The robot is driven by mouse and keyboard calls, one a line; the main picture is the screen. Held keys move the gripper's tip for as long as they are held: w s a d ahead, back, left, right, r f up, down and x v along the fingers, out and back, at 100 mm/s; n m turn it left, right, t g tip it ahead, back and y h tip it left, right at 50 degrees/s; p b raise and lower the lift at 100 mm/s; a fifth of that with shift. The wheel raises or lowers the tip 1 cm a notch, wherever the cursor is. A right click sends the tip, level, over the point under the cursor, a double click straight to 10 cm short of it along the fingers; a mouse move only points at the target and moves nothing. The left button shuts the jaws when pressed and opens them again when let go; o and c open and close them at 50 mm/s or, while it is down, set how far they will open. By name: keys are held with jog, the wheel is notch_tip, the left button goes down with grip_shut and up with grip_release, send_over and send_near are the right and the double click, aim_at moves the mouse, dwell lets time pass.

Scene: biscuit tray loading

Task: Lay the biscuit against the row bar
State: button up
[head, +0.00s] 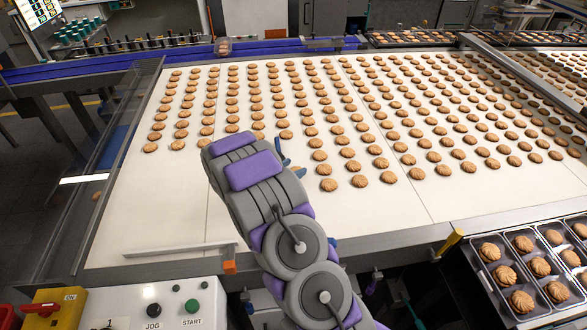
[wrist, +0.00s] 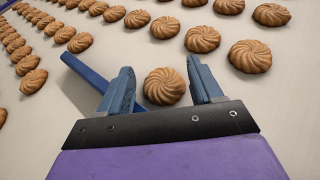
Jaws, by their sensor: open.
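My gripper (wrist: 160,80) is open over the pale belt, its two blue-grey fingers pointing down at the biscuits. A round, golden, swirl-topped biscuit (wrist: 164,86) lies between the fingers in the wrist view, with a visible gap on each side. In the head view my arm hides most of the gripper and of the belt under it; one blue finger (head: 280,150) shows. A thin pale bar (head: 180,250), which looks like the row bar, lies along the belt's near left edge, with no biscuit against it.
Rows of biscuits cover the far and right parts of the belt (head: 130,215); its near left part is clear. Dark trays (head: 495,307) holding biscuits stand at the lower right. A control box (head: 165,305) stands in front. A blue rod (wrist: 85,75) shows beside the left finger.

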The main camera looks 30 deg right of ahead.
jog(key=shift+s+a+f, duration=0.1)
jog(key=shift+a+f, duration=0.05)
jog(key=shift+f, duration=0.1)
jog(key=shift+a+r+p, duration=0.3)
jog(key=shift+a+p, duration=0.25)
jog(key=shift+a, duration=0.2)
jog(key=v, duration=0.3)
jog(key=p+v, duration=0.1)
jog(key=v, duration=0.7)
jog(key=shift+w+a+r+p, duration=0.2)
jog(key=shift+w+r+p, duration=0.1)
jog(key=shift+w+p, duration=0.05)
jog(key=shift+s+d+r, duration=0.1)
jog(key=shift+s+d, duration=0.05)
jog(key=shift+d, duration=0.6)
jog(key=shift+s+d+r, duration=0.1)
jog(key=shift+s+d, duration=0.1)
jog(key=shift+d, duration=0.5)
jog(key=s+r+m+g+y, duration=0.25)
jog(key=s+r+m, duration=0.35)
jog(key=s, duration=0.4)
jog(key=s+r+m+g+y, duration=0.1)
jog(key=s+r+m+g, duration=0.3)
jog(key=s+r+m, duration=0.45)
jog(key=s+a+r+m+y, duration=0.2)
jog(key=s+a+m+y, duration=0.4)
jog(key=s+a, duration=1.2)
jog(key=shift+s+a+r+t+y, duration=0.2)
jog(key=shift+s+r+t+y, duration=0.2)
jog(key=shift+s+y, duration=1.1)
